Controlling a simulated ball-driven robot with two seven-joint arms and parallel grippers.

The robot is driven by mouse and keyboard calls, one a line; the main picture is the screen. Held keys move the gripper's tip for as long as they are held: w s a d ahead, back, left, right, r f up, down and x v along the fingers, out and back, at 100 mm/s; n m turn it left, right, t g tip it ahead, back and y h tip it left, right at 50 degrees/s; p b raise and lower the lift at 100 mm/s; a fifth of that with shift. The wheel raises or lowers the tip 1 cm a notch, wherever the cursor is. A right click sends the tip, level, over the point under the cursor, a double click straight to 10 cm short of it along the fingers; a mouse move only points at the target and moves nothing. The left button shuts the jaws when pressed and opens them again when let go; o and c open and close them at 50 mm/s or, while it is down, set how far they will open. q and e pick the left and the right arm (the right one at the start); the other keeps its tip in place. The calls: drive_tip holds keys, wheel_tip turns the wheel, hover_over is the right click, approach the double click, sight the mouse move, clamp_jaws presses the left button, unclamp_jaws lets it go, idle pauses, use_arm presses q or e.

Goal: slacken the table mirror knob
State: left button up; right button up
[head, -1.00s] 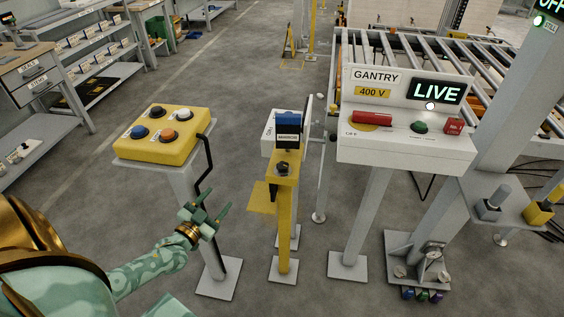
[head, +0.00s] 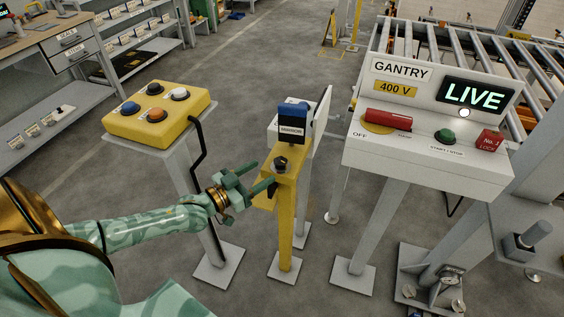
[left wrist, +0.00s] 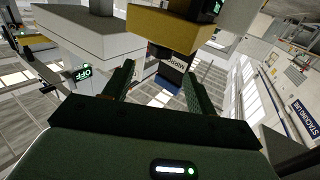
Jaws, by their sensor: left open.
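The knob (head: 281,163) is small and dark and sits on top of a yellow post (head: 286,222). Behind it on the post stands a blue-backed panel (head: 293,112), which I take for the mirror, with a white label (head: 293,131). My left gripper (head: 266,174) is open and empty, its fingers pointing right, just left of and slightly below the knob, apparently not touching it. In the left wrist view the two fingers (left wrist: 157,82) are spread, with the yellow post head (left wrist: 168,31) and blue panel (left wrist: 168,75) beyond. My right gripper is out of view.
A yellow button box (head: 157,113) on a grey stand is left of the post. Right is the white GANTRY console (head: 424,159) with a LIVE display (head: 475,96), red handle (head: 388,119) and green button (head: 444,136). A roller conveyor (head: 455,52) lies behind. Floor between the stands is clear.

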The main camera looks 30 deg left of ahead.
sight(275, 164)
use_arm(q)
drive_tip(key=b+x, duration=0.1)
drive_tip(key=x, duration=0.6)
drive_tip(key=shift+f+b, duration=0.15)
drive_tip(key=shift+b, duration=0.2)
drive_tip(key=shift+w+d, duration=0.2)
drive_tip(key=shift+w, duration=0.4)
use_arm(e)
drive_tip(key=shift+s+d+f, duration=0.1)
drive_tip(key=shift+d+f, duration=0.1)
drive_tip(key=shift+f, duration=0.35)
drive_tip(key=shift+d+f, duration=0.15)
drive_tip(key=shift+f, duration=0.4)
